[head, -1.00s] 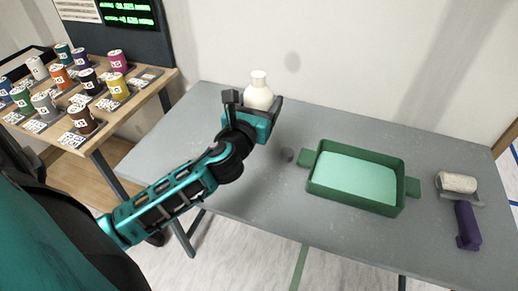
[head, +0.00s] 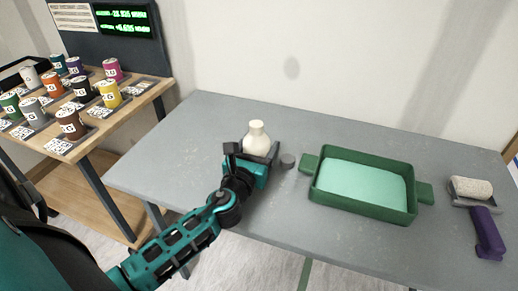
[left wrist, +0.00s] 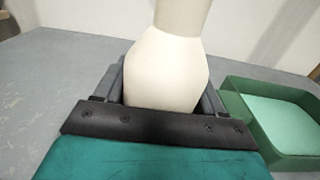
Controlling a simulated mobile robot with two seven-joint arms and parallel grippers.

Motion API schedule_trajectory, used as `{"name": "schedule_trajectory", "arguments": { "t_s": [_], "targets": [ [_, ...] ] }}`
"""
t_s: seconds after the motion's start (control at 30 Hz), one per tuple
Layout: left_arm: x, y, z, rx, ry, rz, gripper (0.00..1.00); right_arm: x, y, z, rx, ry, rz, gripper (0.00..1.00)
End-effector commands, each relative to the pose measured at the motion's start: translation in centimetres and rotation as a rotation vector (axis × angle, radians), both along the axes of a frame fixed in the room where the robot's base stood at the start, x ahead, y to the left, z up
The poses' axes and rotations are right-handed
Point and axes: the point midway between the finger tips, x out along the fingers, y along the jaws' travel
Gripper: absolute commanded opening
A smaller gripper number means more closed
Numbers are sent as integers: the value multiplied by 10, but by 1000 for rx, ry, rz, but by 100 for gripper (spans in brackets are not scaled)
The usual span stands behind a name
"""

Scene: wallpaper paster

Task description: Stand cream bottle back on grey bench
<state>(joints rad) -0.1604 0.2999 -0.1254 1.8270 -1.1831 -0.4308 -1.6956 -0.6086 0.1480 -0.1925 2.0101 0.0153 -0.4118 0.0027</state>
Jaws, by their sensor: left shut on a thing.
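The cream bottle (head: 257,138) is upright between the fingers of my left gripper (head: 254,152), low over the grey bench (head: 190,142). I cannot tell whether its base touches the bench. In the left wrist view the bottle (left wrist: 166,70) fills the middle, and its lower end is hidden behind the gripper's dark front bar. My left gripper is shut on the bottle. My right gripper is in neither view.
A green tray (head: 312,190) with pale green liquid stands right of the bottle. A roller with a purple handle (head: 487,232) is at the far right. Paint cans fill a wooden table (head: 155,88) on the left. The bench's left part is clear.

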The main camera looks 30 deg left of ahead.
Motion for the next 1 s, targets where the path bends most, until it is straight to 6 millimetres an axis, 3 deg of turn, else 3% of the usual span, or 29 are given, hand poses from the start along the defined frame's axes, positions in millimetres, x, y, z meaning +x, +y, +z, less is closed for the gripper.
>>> {"name": "schedule_trajectory", "arguments": {
  "t_s": [0.2,0.23,0.47,0.83,1.0],
  "targets": [
    [0,0,-4,0,-1,0,26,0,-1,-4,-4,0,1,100],
    [0,0,-3,0,-1,0,71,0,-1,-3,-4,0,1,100],
    [0,0,-3,0,0,0,93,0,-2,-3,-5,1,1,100],
    [-1,0,2,0,0,0,95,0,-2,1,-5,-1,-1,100],
    [-26,-6,-1,-1,3,0,95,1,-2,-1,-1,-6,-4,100]
  ]
}}
